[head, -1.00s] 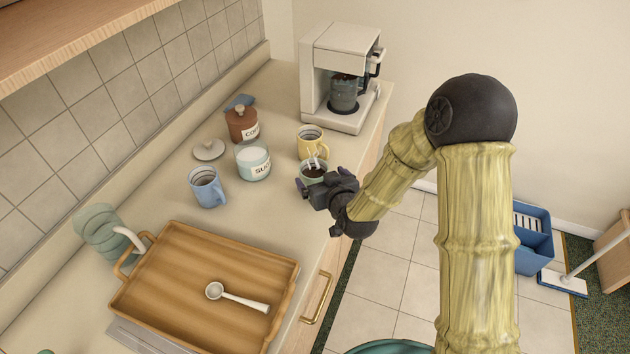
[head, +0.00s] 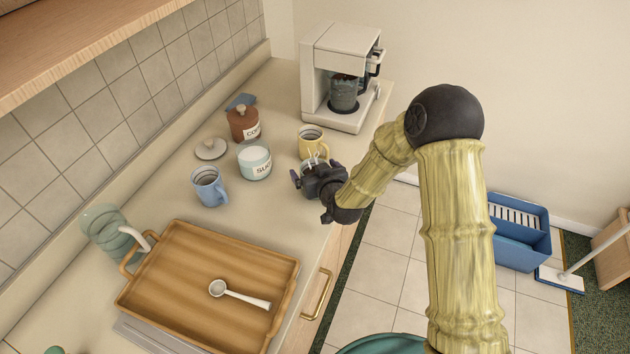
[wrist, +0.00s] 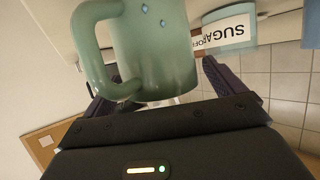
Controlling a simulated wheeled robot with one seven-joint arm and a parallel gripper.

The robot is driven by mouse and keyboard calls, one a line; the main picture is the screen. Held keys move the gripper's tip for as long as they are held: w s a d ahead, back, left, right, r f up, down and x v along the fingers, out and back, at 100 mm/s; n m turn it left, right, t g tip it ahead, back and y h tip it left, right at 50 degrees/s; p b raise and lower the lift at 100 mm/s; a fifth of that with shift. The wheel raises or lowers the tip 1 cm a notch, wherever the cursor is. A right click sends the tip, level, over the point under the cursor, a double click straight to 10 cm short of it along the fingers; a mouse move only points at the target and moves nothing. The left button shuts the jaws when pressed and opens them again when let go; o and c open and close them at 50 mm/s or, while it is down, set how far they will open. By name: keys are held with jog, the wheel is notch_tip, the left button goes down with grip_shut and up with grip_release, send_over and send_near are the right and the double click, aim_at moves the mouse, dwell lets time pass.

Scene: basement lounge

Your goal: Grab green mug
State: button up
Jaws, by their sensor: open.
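The green mug (wrist: 155,55) fills the upper middle of the wrist view, its handle to the left. It shows between the two fingers of my open gripper (wrist: 160,92); I cannot tell whether they touch it. In the head view my gripper (head: 316,174) is at the counter's front edge and hides nearly all of the green mug. A yellow mug (head: 309,140) stands just behind it.
A sugar jar (head: 254,162), a blue mug (head: 208,187) and a brown canister (head: 242,124) stand to the left. A coffee maker (head: 336,60) is behind. A wooden tray (head: 165,285) with a white scoop (head: 240,294) lies in front.

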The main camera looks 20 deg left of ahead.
jog(key=shift+a, duration=0.1)
jog(key=c, duration=1.4)
jog(key=shift+r, duration=0.2)
notch_tip(320, 180, up, 10)
jog(key=shift+f+b, duration=0.1)
jog(key=shift+b, duration=0.75)
